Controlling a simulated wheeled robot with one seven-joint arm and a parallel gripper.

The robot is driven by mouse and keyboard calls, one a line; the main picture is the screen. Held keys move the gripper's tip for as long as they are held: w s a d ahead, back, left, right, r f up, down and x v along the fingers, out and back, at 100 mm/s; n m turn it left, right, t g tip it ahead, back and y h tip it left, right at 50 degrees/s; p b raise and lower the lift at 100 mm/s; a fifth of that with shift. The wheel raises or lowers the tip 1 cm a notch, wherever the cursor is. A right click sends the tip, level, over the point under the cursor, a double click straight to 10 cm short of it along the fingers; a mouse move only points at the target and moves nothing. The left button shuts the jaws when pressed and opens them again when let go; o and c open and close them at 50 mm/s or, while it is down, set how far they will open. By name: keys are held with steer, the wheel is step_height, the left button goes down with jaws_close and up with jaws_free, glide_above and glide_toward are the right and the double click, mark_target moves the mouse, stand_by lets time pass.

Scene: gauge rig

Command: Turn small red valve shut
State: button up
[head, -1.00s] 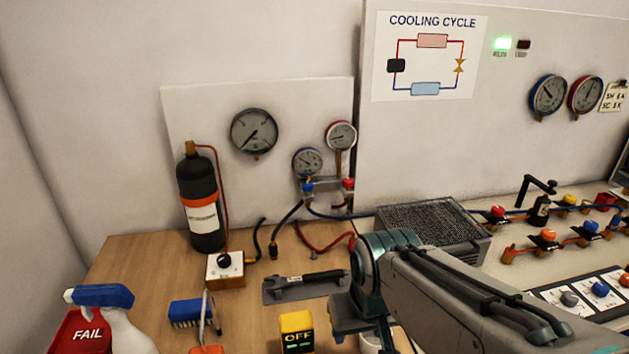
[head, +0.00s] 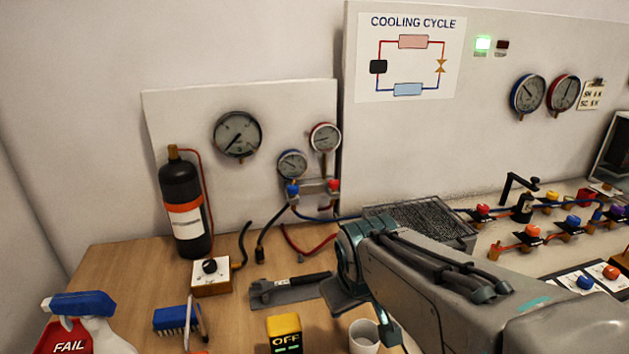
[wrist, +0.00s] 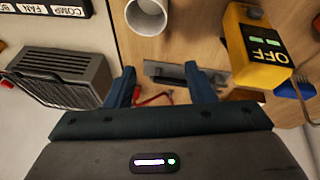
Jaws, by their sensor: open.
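A small red valve knob (head: 334,185) sits on the right of the gauge manifold (head: 314,187), under the red-rimmed gauge (head: 324,137). A blue knob (head: 293,190) sits on its left. My gripper (wrist: 161,85) is open and empty in the wrist view, its two fingers apart above the wooden bench. In the head view my gripper (head: 347,293) is in front of and below the manifold, apart from the red knob. Its fingertips are hard to make out there. The red knob cannot be made out in the wrist view.
A mesh-topped box (head: 440,235) lies behind my arm. More coloured valves, including a red one (head: 482,210), are at right.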

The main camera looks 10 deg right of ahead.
steer(key=w+d+r+n+t+h+b, duration=0.1)
steer(key=w+d+n+t+b, duration=0.1)
steer(key=w+d+n, duration=0.35)
steer(key=w+d+n+t+h+b, duration=0.1)
steer(key=w+d+n+t+b, duration=0.15)
steer(key=w, duration=0.65)
steer(key=n+t+y+b, duration=0.7)
steer(key=n+y+b, duration=0.4)
steer(key=n, duration=2.1)
glide_toward(334, 181)
steer(key=shift+m, duration=0.3)
steer(key=p+x, duration=0.1)
steer(key=x, duration=0.9)
steer(key=c, duration=0.9)
